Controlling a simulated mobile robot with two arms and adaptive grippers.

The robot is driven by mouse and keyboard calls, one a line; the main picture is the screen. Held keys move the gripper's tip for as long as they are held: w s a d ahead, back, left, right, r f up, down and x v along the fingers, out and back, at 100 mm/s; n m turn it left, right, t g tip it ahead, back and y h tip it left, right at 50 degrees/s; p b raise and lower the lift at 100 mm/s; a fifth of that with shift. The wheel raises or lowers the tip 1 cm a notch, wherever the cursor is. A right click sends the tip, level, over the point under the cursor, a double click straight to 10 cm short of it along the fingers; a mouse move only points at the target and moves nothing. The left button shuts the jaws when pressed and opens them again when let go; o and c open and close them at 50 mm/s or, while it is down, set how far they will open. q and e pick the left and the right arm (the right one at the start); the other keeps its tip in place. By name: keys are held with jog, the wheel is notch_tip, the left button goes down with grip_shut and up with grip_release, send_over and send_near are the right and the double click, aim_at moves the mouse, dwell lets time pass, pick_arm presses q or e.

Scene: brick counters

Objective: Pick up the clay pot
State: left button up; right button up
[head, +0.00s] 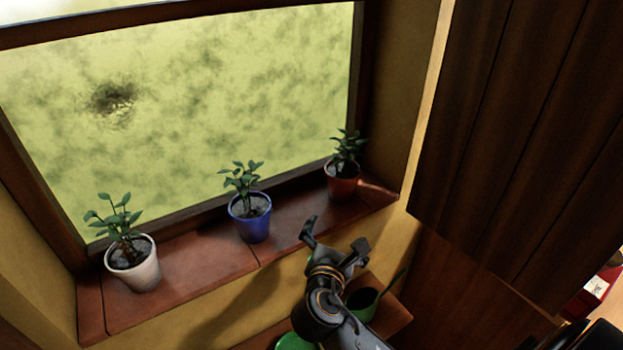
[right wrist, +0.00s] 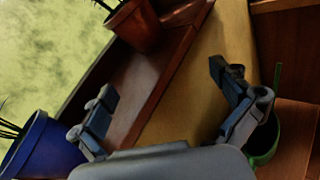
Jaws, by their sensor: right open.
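The clay pot (head: 343,185) is reddish brown, holds a leafy plant and stands upright at the right end of the brick window sill. In the right wrist view the clay pot (right wrist: 133,27) is at the top, cut off by the edge, beyond the fingertips. My right gripper (head: 334,236) is open and empty, in front of the sill and below the clay pot in the head view. Its two spread fingers also show in the right wrist view (right wrist: 162,80). It appears apart from the pot. My left gripper is not in view.
A blue pot (head: 251,221) with a plant stands mid-sill, left of my gripper. A white pot (head: 137,271) stands further left. A green container (head: 362,303) is below, beside my right arm. Dark wooden panels (head: 515,130) rise on the right. The sill (head: 290,232) is bare between the blue and clay pots.

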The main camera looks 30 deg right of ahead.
notch_tip(320, 180, up, 5)
jog(key=w+n+t+h, duration=0.1)
jog(key=w+n+t, duration=0.1)
jog(key=n, duration=0.1)
jog(key=p, duration=0.2)
send_near(343, 170)
jog(key=shift+n+h, duration=0.4)
jog(key=x, duration=0.4)
jog(key=shift+w+a+f, duration=0.1)
jog(key=shift+w+f, duration=0.15)
jog(key=shift+f, duration=0.1)
jog(key=x, duration=0.1)
jog(key=p+x, duration=0.1)
jog(key=x, duration=0.3)
jog(key=shift+w+f+p, duration=0.1)
jog(key=shift+f+p, duration=0.2)
jog(key=shift+p, duration=0.05)
jog(key=shift+w+d+f, duration=0.1)
jog(key=shift+w+d, duration=0.15)
jog(key=shift+d, duration=0.15)
jog(key=shift+s+a, duration=0.1)
jog(key=c, duration=1.7)
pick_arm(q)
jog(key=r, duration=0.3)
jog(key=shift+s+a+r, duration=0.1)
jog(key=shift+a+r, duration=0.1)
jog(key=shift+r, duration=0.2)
